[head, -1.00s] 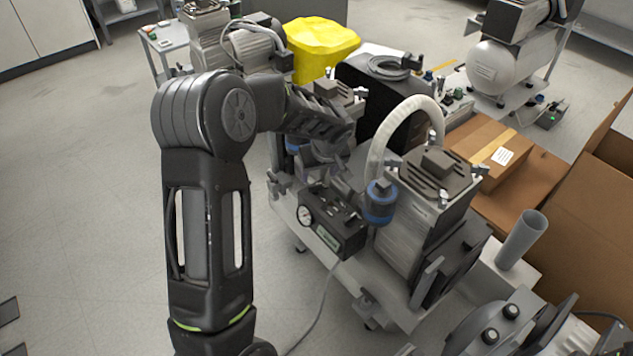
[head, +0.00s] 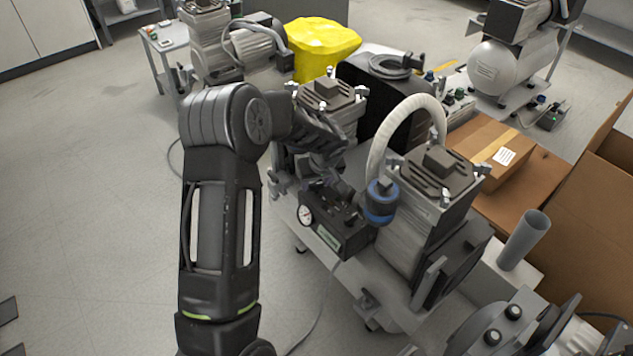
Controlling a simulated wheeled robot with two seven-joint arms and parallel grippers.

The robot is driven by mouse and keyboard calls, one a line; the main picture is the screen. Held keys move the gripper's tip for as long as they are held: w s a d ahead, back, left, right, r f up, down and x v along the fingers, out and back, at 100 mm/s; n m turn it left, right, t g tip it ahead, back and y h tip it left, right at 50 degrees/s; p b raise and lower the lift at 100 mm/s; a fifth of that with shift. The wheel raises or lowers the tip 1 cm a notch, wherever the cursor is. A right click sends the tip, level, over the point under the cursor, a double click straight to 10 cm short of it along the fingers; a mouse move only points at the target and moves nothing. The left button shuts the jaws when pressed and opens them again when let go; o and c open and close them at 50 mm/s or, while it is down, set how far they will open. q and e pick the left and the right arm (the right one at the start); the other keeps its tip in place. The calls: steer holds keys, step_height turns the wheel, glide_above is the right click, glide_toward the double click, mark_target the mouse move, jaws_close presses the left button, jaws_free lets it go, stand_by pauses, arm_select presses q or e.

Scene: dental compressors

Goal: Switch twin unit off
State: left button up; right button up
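The twin unit is a low grey cart (head: 375,279) carrying two ribbed compressor heads, the near one (head: 428,205) and the far one (head: 327,95). A white curved hose (head: 404,112) rises between them. A black control box (head: 334,222) with a round gauge (head: 305,214) sits at the cart's front edge, beside a blue-banded cylinder (head: 380,202). My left gripper (head: 337,188) is just above and behind the control box, pointing down toward its top. Its fingers are dark and blurred against the box, so contact and opening are unclear. The switch cannot be made out. My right gripper is not in view.
Cardboard boxes (head: 494,150) stand to the right, near a grey tube (head: 524,240). A yellow bag (head: 320,46) and another compressor (head: 250,50) are behind. A white tank compressor (head: 500,68) is at the back right.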

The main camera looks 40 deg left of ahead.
arm_select(q)
jaws_close()
steer(key=shift+f+b, duration=0.15)
steer(key=shift+b, duration=0.2)
steer(key=n+b, duration=0.1)
steer(key=b, duration=0.1)
steer(key=n+g+b, duration=0.1)
steer(key=n+b, duration=0.1)
steer(key=shift+w+d+f+n+y+b, duration=0.2)
steer(key=shift+n+y+b, duration=0.1)
steer(key=shift+y+b, duration=0.1)
steer(key=shift+r+n, duration=0.2)
steer(key=shift+n, duration=0.2)
steer(key=shift+s+a+r+g, duration=0.1)
steer(key=shift+a+r+g, duration=0.05)
steer(key=shift+g, duration=0.15)
steer(key=shift+o, duration=1.5)
jaws_free()
